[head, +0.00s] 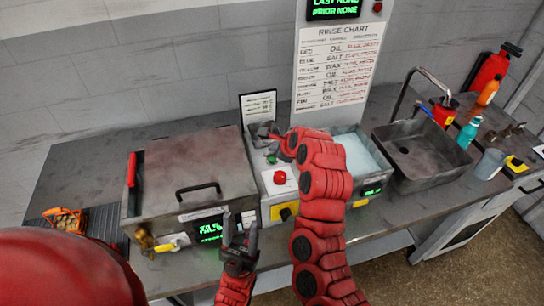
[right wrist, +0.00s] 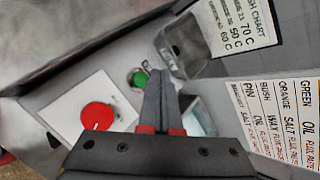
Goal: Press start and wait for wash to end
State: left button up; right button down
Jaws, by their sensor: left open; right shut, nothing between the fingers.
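A green button (head: 271,159) sits on the control panel (head: 263,175) between a closed lidded tank (head: 190,165) and an open basin of pale liquid (head: 362,158). A red knob (head: 279,177) is in front of it. My right gripper (head: 262,134) is shut and empty above the panel. In the right wrist view its fingertips (right wrist: 160,75) are just right of the green button (right wrist: 138,79); I cannot tell whether they touch it. The red knob (right wrist: 98,115) is further left.
A sink (head: 420,155) with a tap (head: 415,88), bottles and a cup (head: 491,164) are to the right.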

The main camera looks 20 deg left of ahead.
aim_at(275, 161)
jog(key=shift+r+p, duration=0.65)
jog(key=shift+r, duration=1.1)
jog(key=shift+s+f, duration=0.1)
